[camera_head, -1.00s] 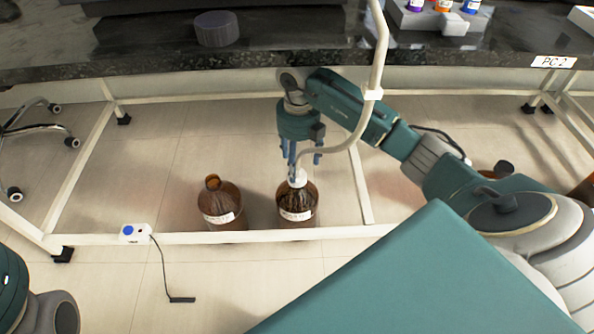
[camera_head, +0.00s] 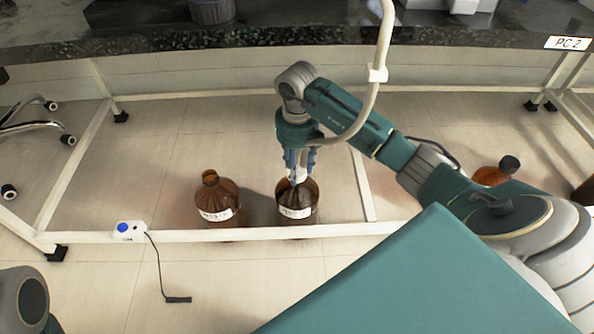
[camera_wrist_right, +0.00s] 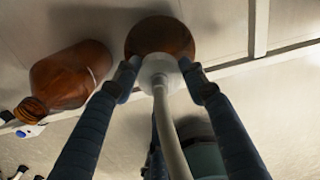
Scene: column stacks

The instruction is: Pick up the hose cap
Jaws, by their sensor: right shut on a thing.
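The hose cap (camera_wrist_right: 158,72) is white, with a pale hose running from it. In the right wrist view it sits at the mouth of a brown bottle (camera_wrist_right: 160,36), between the blue fingers of my right gripper (camera_wrist_right: 165,82). The fingers are shut on it. In the head view my right gripper (camera_head: 299,172) points down over the labelled brown bottle (camera_head: 297,205), and the cap (camera_head: 300,174) shows partly between the fingers. I cannot tell whether the cap is clear of the bottle neck. My left gripper is not in view.
An open brown bottle (camera_head: 218,203) stands just left of the capped one. A white frame bar (camera_head: 180,237) runs in front of both. The dark worktop (camera_head: 270,35) is above. A small white box with a blue button (camera_head: 129,231) sits at the left.

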